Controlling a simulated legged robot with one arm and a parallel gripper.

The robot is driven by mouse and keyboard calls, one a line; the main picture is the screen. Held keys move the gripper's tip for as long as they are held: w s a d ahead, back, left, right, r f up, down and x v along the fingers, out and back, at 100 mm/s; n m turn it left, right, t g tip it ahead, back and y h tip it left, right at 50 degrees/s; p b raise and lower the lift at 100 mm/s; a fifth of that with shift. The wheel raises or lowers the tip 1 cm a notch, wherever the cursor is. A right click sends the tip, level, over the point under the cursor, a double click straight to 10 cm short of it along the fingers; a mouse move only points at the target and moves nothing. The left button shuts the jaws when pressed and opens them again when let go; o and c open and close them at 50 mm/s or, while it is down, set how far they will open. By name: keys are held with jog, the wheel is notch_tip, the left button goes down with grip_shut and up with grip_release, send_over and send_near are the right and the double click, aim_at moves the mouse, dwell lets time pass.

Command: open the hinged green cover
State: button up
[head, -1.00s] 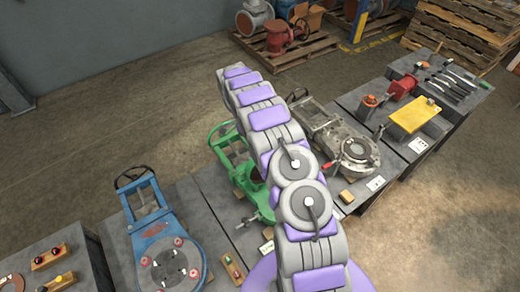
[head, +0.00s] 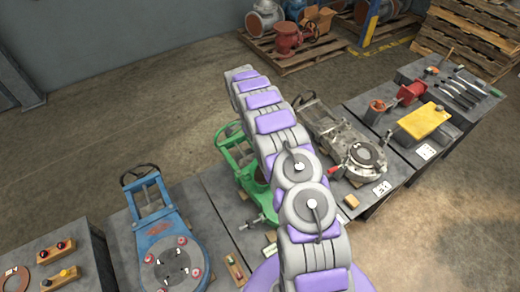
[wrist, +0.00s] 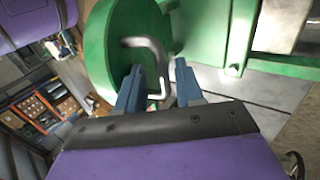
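The green valve body (head: 228,152) stands on the middle table, partly hidden behind my arm. In the wrist view its round green cover (wrist: 103,48) stands edge-on at the left of a larger green part (wrist: 215,35). A grey bent metal handle (wrist: 150,45) sticks out from the cover. My gripper (wrist: 160,82) is open, its two blue-grey fingers apart, with the handle showing between them. I cannot tell whether either finger touches the handle. In the head view the gripper is hidden.
A blue valve (head: 172,262) with a handwheel stands left on the table. A grey valve (head: 355,155) with a red-tipped lever is right of my arm.

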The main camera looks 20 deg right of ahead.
jog(key=shift+r, duration=0.1)
jog(key=r, duration=0.2)
jog(key=r+p, duration=0.1)
jog(key=shift+s+r, duration=0.25)
jog(key=s+a+r+p, duration=0.1)
jog(key=s+a+p, duration=0.1)
jog(key=s, duration=1.3)
jog(key=shift+a, duration=0.7)
jog(key=shift+d+r, duration=0.1)
jog(key=s+d+r+t+y+p, duration=0.35)
jog(key=s+d+t+y, duration=0.4)
jog(key=d, duration=0.55)
jog(key=shift+t+h, duration=0.55)
jog(key=shift+h, duration=0.3)
jog(key=b+x, duration=0.1)
jog(key=x, duration=0.4)
jog(key=s+b+x, duration=0.1)
jog(key=x, duration=0.5)
jog(key=b+x, duration=0.1)
jog(key=x, duration=0.5)
jog(key=shift+s+d+f, duration=0.1)
jog(key=shift+s+d, duration=0.05)
jog(key=shift+d, duration=0.05)
